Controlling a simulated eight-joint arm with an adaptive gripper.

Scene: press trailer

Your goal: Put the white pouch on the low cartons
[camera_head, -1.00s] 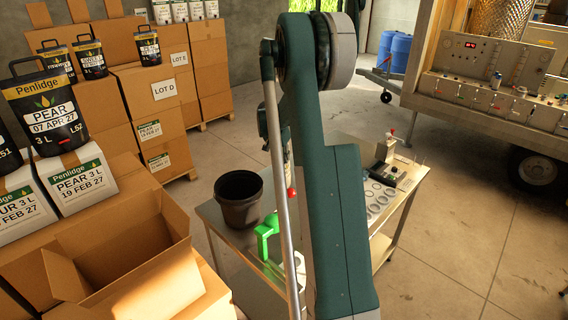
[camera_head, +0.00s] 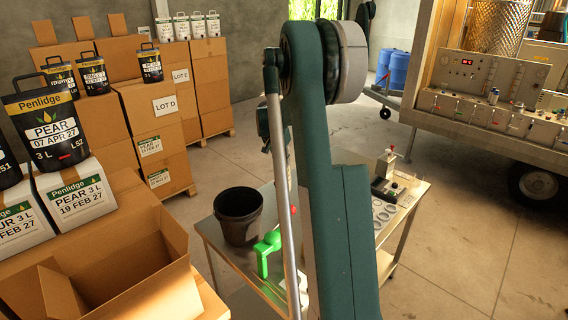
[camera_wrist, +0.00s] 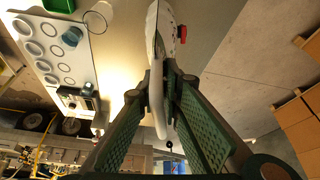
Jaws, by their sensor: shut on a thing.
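In the wrist view my gripper (camera_wrist: 162,82) is shut on a white pouch (camera_wrist: 154,32). The pouch is seen nearly edge-on between and beyond the fingertips, with a thin white part running down between the fingers. A red tap (camera_wrist: 181,33) shows at its right. Its front is out of sight. In the head view my arm hides the gripper. Brown cartons (camera_head: 147,107) stand at the left at several heights; which ones are the low cartons I cannot tell for sure. Black pouches (camera_head: 150,63) stand on some of them.
An open carton (camera_head: 125,265) and white labelled boxes (camera_head: 75,190) are at near left. A metal table (camera_head: 222,247) holds a black bucket (camera_head: 238,215), a green holder (camera_head: 265,250) and instruments. A trailer (camera_head: 465,130) stands at right. Bare floor lies between.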

